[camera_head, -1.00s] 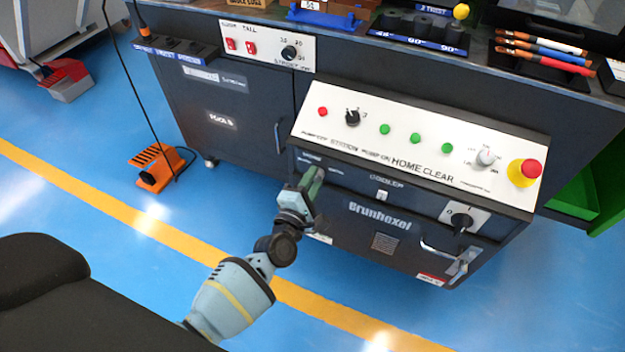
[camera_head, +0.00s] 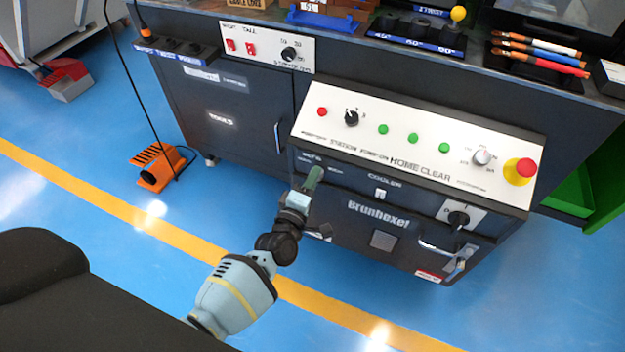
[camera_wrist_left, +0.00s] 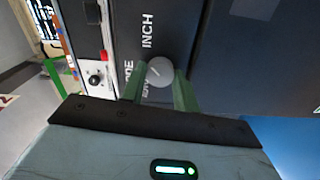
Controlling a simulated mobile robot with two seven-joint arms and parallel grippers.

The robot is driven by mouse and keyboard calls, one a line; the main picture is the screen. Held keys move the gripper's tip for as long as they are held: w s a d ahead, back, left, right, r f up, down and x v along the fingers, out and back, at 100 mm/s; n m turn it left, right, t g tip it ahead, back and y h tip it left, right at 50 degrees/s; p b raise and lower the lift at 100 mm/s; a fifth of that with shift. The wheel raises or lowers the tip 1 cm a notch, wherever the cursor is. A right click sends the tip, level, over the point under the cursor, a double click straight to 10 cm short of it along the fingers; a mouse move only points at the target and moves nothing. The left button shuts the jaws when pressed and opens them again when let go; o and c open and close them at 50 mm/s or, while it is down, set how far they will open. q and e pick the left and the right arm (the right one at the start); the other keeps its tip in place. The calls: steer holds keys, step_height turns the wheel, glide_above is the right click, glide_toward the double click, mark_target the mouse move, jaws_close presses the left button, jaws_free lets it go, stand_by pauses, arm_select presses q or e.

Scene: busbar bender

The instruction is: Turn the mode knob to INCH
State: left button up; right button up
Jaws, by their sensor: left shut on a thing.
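The mode knob (camera_wrist_left: 160,71) is a round grey knob with a faint slanted line on its face. In the left wrist view it sits between the two green fingers of my left gripper (camera_wrist_left: 160,90), which is shut on it. The white word INCH (camera_wrist_left: 148,30) is printed on the dark panel near the knob, and part of another label lies beside the left finger. In the head view my left gripper (camera_head: 312,180) is at the upper left of the machine's dark front and hides the knob. My right gripper is not in view.
Above the knob a white control panel (camera_head: 400,147) slopes back, with several buttons, a black selector (camera_head: 351,118) and a red emergency stop (camera_head: 526,168). A rotary switch (camera_head: 458,219) and a handle (camera_head: 436,249) are lower right. An orange foot pedal (camera_head: 158,167) stands on the floor.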

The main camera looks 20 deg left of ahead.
arm_select(q)
steer(key=o, duration=1)
steer(key=shift+c, duration=0.2)
steer(key=s+p, duration=0.1)
steer(key=s, duration=0.7)
steer(key=shift+a+p, duration=0.15)
steer(key=shift+p, duration=0.15)
